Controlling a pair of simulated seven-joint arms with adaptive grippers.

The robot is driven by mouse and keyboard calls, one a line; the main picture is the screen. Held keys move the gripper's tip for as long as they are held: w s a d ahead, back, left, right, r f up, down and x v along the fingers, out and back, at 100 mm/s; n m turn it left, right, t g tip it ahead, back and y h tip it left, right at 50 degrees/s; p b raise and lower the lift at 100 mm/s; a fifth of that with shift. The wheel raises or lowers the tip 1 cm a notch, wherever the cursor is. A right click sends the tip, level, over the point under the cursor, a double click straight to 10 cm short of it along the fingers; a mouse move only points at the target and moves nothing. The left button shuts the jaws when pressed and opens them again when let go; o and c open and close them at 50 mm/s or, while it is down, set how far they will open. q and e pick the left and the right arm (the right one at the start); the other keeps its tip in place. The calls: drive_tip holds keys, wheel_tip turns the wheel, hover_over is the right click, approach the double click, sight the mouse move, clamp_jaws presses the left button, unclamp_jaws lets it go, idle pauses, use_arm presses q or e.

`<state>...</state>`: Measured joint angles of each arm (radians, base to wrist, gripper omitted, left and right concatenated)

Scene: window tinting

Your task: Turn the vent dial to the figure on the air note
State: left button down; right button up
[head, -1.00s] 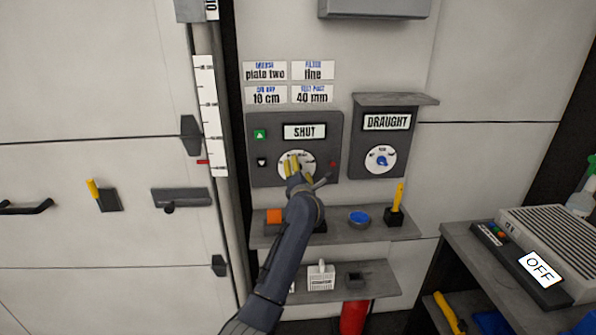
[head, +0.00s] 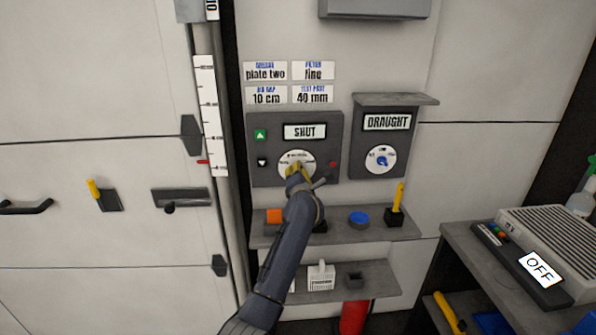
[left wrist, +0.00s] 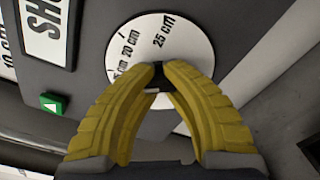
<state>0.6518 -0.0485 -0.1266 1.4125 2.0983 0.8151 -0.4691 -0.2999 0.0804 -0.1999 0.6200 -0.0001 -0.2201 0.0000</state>
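The vent dial (head: 297,156) is a white disc on a grey panel (head: 325,175) under a SHUT sign (head: 304,131). In the left wrist view the dial (left wrist: 140,45) shows 20 cm and 25 cm; other figures are cut off or hidden. My left gripper (head: 298,171) is at the dial. In the left wrist view its yellow fingers (left wrist: 161,72) are closed on the dark knob at the dial's middle. The air note (head: 266,95) above the panel reads 10 cm. My right gripper is not in view.
Beside the panel is a DRAUGHT box (head: 385,140) with a blue-knobbed dial. A shelf (head: 335,228) below holds an orange block, a blue dish and a yellow-handled tool. A green up button (head: 260,134) is left of the dial. A bench with an OFF unit (head: 540,268) stands right.

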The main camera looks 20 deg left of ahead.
use_arm(q)
drive_tip(key=shift+d+r+n, duration=0.15)
drive_tip(key=shift+n, duration=0.15)
idle(0.5)
drive_tip(key=n, duration=0.2)
drive_tip(key=shift+n, duration=0.3)
drive_tip(key=shift+r+n, duration=0.15)
drive_tip(key=shift+n, duration=1.55)
drive_tip(key=c, duration=2.2)
unclamp_jaws()
drive_tip(key=shift+w, duration=0.1)
